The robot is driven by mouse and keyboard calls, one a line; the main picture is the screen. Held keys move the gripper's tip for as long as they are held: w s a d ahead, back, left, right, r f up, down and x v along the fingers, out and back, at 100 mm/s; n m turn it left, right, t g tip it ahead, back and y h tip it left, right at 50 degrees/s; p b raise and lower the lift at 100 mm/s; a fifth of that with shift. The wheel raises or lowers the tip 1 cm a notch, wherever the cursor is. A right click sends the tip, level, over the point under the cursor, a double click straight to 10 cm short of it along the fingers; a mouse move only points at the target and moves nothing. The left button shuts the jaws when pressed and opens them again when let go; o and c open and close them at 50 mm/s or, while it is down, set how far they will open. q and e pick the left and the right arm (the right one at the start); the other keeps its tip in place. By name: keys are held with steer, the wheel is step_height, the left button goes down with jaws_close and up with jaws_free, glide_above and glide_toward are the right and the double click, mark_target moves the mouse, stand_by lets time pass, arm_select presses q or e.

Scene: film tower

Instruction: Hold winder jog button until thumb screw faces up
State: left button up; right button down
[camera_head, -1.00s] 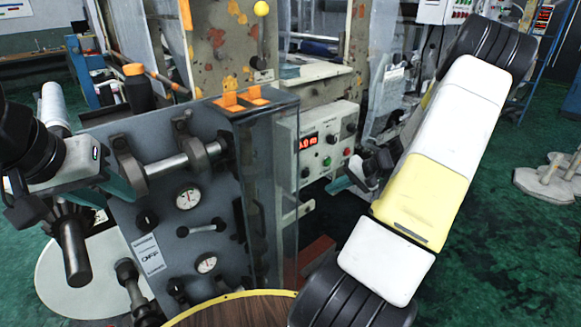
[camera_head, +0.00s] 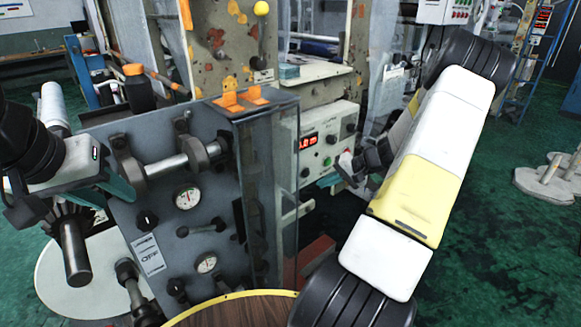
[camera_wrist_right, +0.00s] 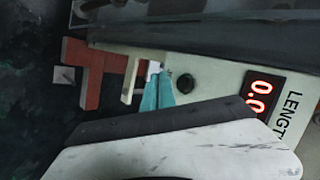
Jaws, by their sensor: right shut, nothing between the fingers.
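The control panel (camera_head: 343,118) stands at the centre of the head view, with a red display (camera_head: 308,141), a green button (camera_head: 327,161) and black knobs. A round black button (camera_wrist_right: 185,81) shows in the right wrist view. My right gripper (camera_head: 326,181) is shut and empty, low in front of the panel. In the wrist view its teal fingertips (camera_wrist_right: 157,90) are just left of that black button; contact is unclear. My left gripper (camera_head: 112,188) is by the grey machine's shaft (camera_head: 178,163); its finger gap is unclear. I cannot make out the thumb screw.
A clear guard (camera_head: 272,190) stands between the grey gauge plate (camera_head: 165,225) and the control panel. A round wooden top (camera_head: 235,312) is at the bottom. Red blocks (camera_wrist_right: 92,72) lie left of my right fingertips.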

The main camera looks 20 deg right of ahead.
mark_target(306, 173)
steer(key=shift+w+a, duration=0.35)
steer(key=shift+w, duration=0.55)
steer(key=shift+w+a, duration=0.35)
steer(key=shift+w, duration=0.5)
steer(key=shift+w, duration=0.1)
stand_by(0.6)
steer(key=shift+w+a, duration=0.2)
steer(key=shift+w, duration=0.05)
steer(key=shift+w+a, duration=0.2)
steer(key=shift+w, duration=0.3)
stand_by(3.0)
steer(key=shift+s+d, duration=0.1)
steer(key=shift+s, duration=0.05)
stand_by(1.2)
steer(key=shift+s+d, duration=0.25)
steer(key=shift+s, duration=0.5)
